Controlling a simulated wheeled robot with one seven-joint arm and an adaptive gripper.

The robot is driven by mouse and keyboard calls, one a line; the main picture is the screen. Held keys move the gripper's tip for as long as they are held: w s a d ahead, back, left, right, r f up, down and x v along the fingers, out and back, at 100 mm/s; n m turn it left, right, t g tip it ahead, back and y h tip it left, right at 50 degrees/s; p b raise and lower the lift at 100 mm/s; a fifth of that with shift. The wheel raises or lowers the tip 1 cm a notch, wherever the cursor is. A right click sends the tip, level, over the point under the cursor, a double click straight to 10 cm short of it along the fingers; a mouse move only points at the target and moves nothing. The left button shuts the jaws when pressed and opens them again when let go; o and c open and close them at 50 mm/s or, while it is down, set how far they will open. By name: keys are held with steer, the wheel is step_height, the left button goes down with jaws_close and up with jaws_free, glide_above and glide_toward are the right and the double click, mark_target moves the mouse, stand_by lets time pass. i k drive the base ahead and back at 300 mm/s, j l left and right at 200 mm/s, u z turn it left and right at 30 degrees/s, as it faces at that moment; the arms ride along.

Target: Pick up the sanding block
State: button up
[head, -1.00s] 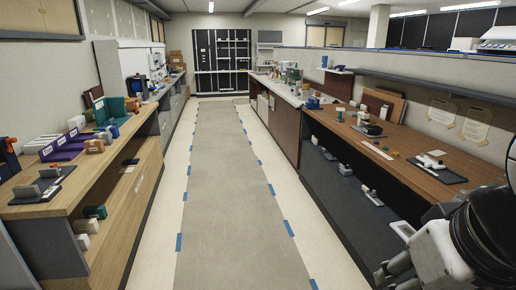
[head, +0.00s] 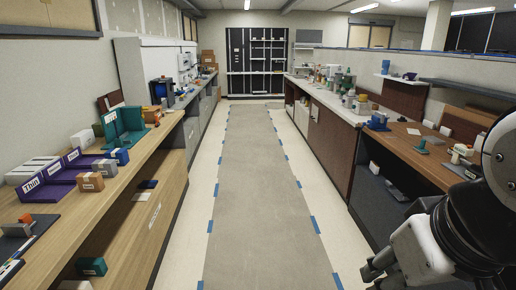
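I cannot tell for sure which item is the sanding block. A grey block (head: 17,230) sits nearer, at the left edge, by an orange piece. A dark green block (head: 91,266) lies on the shelf below. My gripper (head: 372,272) shows at the lower right, over the aisle side and far from these blocks. Its fingertips are small and partly hidden, so its opening is unclear.
A clear aisle with a grey runner (head: 262,200) edged by blue tape leads to a black wall rack (head: 256,62). The right-hand counter (head: 418,150) holds several tools and blocks. Teal stands (head: 125,128) are on the left counter.

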mark_target(421, 149)
steer(key=i+z, duration=0.1)
steer(key=i, duration=0.85)
steer(key=i+j, duration=0.15)
steer(key=i, duration=0.8)
steer(key=i+z, duration=0.3)
steer(key=i, duration=0.5)
steer(key=i+j+z, duration=0.1)
steer(key=i+z, duration=0.2)
steer(key=i, duration=0.5)
steer(key=i+z, duration=0.6)
steer(key=z, duration=0.15)
steer(key=i+z, duration=0.25)
steer(key=z, duration=0.15)
